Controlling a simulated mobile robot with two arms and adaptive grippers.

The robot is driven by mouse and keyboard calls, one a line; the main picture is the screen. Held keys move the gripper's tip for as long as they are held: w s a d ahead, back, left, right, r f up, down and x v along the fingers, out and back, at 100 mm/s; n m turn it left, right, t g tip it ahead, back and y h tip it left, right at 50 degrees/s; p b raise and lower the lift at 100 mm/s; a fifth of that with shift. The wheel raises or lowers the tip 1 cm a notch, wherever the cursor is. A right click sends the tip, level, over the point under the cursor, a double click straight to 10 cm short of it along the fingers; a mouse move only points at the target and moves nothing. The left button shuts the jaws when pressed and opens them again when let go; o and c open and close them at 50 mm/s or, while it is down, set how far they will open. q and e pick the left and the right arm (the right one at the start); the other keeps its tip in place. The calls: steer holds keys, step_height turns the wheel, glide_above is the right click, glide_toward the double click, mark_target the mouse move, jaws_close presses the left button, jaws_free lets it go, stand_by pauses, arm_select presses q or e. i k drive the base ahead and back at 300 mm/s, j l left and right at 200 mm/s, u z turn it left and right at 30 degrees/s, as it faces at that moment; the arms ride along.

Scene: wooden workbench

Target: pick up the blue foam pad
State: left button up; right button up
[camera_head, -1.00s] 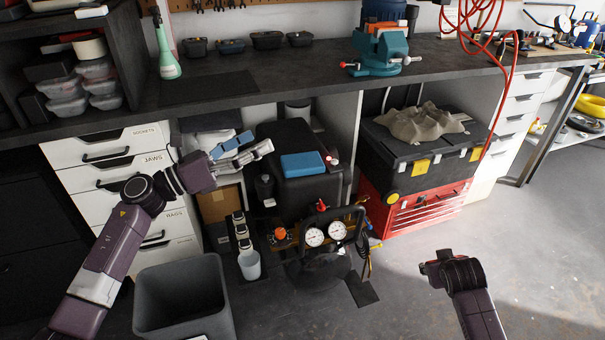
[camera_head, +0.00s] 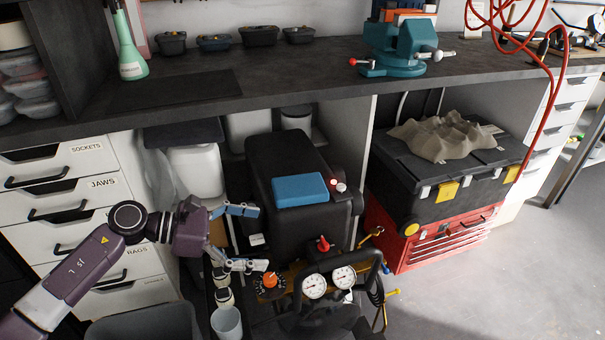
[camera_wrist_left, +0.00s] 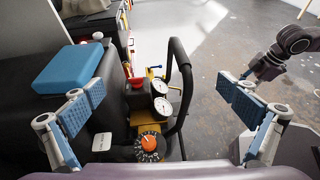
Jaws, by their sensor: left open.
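The blue foam pad (camera_head: 300,189) lies flat on top of a black rounded tank or case (camera_head: 270,152) under the bench. It also shows at the upper left of the left wrist view (camera_wrist_left: 70,68). My left gripper (camera_head: 248,238) is open and empty, its two blue-padded fingers spread apart. It is left of and below the pad in the head view, not touching it. In the left wrist view the pad lies beyond the left finger, outside the gap between the fingers (camera_wrist_left: 160,108). Part of my right arm (camera_wrist_left: 285,50) shows there; its gripper is unclear.
Two pressure gauges (camera_head: 329,281), an orange knob (camera_head: 270,280) and a black handle stand in front of the tank. The bench (camera_head: 310,72) overhangs above. A red toolbox (camera_head: 430,238) stands right. A white cup (camera_head: 227,323) is below the gripper. Floor at right is clear.

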mark_target(296, 190)
steer(key=i+l, duration=0.1)
steer(key=i, duration=0.65)
steer(key=i+l, duration=0.1)
